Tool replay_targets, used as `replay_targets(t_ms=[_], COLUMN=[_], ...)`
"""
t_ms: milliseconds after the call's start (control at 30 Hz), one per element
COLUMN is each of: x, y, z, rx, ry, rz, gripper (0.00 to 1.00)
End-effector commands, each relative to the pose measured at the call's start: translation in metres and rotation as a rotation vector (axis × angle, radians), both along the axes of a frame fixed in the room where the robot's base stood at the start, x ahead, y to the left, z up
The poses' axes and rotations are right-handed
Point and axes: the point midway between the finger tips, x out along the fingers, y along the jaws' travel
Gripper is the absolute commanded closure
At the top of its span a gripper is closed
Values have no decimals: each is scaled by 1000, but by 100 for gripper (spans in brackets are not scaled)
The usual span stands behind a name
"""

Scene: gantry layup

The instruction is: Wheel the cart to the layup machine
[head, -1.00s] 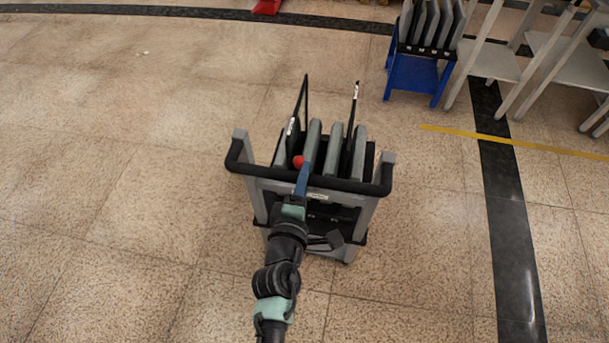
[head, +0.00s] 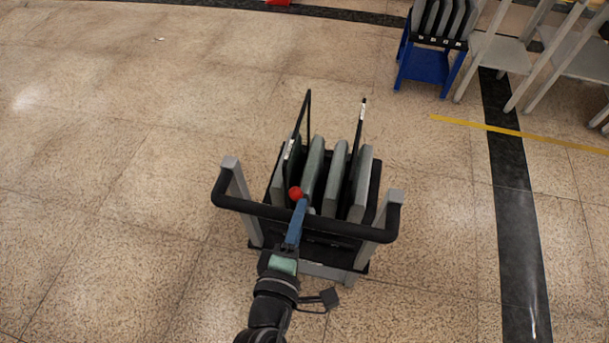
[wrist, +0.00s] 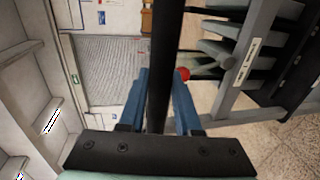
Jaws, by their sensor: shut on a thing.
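The cart (head: 229,176) stands on the tiled floor in front of me in the head view, with grey posts and a black push handle (head: 340,228) across its near side. It carries several grey panels (head: 336,175) upright between black dividers. My gripper (head: 297,212) is shut on the handle, left of its middle. In the wrist view the handle bar (wrist: 163,70) runs between the two blue fingers of my gripper (wrist: 158,100). A red ball (head: 295,193) shows just beyond the fingertips. I cannot pick out the layup machine for certain.
A blue rack (head: 424,66) with grey panels stands at the back right, beside grey-legged tables (head: 500,55). A yellow line (head: 520,134) and a dark floor stripe (head: 515,210) lie to the right. The floor left and ahead of the cart is clear.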

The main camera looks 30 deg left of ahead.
Motion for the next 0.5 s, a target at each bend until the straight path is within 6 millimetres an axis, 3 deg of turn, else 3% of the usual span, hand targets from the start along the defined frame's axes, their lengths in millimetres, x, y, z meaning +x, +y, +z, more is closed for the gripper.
replay_targets(t_ms=[200, 500], x=[-33, -57], y=[-10, -17], z=[-4, -3], rx=[-1, -1], ry=[5, 4], rz=[-1, -2], gripper=[100, 100])
